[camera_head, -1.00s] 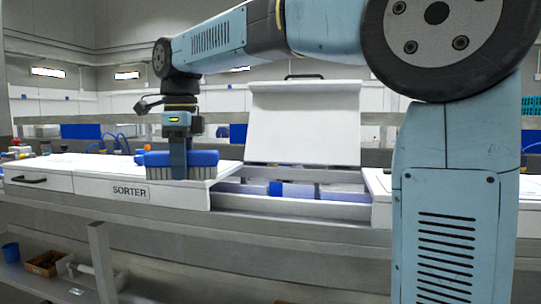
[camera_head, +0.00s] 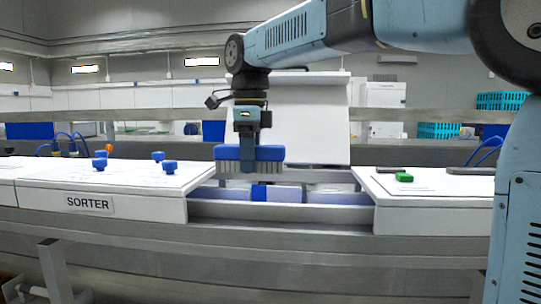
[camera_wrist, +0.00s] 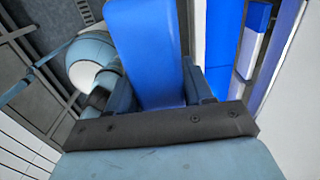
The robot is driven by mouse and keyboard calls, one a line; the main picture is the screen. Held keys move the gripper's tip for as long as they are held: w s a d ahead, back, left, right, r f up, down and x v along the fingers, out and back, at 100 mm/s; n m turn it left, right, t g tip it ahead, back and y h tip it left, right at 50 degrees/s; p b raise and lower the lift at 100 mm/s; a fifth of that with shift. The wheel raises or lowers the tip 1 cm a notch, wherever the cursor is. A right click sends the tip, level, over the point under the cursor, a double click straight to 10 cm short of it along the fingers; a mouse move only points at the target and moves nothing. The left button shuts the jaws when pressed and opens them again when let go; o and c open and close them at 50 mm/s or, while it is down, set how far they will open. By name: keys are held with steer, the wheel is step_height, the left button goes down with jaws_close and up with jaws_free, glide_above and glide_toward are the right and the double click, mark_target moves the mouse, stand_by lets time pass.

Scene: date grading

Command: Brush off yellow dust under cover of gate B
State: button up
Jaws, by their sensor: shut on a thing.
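My gripper (camera_head: 247,155) is shut on a blue brush (camera_head: 270,153) with grey bristles pointing down. The brush hangs over the left part of an open bay in the sorter, in front of a raised white cover (camera_head: 315,125). In the wrist view the blue brush back (camera_wrist: 148,45) fills the space between my fingers. Inside the bay are blue and pale parts, including a small bright blue block (camera_head: 259,192). I see no gate letter and no yellow dust. The bay floor is mostly hidden behind its front wall (camera_head: 280,211).
The white top left of the bay carries several blue knobs, one at its right (camera_head: 169,166), and a SORTER label (camera_head: 87,203) in front. The right top holds a green object (camera_head: 404,177) and dark bars. Turquoise crates (camera_head: 438,130) stand behind.

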steer(key=shift+w+d, duration=0.25)
steer(key=shift+d, duration=0.15)
steer(key=shift+f, duration=6.4)
steer(key=shift+f, duration=0.55)
